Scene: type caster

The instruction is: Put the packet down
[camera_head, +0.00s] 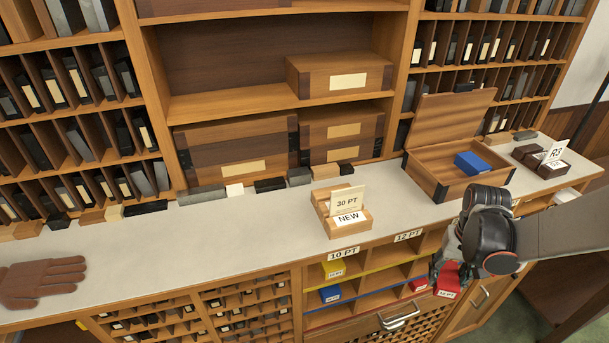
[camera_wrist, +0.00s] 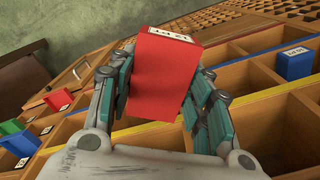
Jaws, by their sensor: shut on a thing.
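A red packet (camera_head: 447,280) with a white label hangs in my gripper (camera_head: 449,262), in front of the compartments below the counter's right part. In the wrist view, the red packet (camera_wrist: 163,82) is clamped between the two teal-padded fingers of my gripper (camera_wrist: 165,92), its label at the far end. The compartment rack (camera_head: 380,271) has yellow, blue and red edge strips. It holds a yellow packet (camera_head: 334,268), a blue packet (camera_head: 330,294) and another red packet (camera_head: 418,285). Label 10 PT (camera_head: 344,254) is above the left column, 12 PT (camera_head: 408,236) above the one beside it.
An open wooden box (camera_head: 438,168) with a blue packet (camera_head: 472,163) stands on the counter (camera_head: 230,240). A wooden stand (camera_head: 352,224) carries 30 PT and NEW cards. A brown glove (camera_head: 42,283) lies at the left. The counter's middle left is clear.

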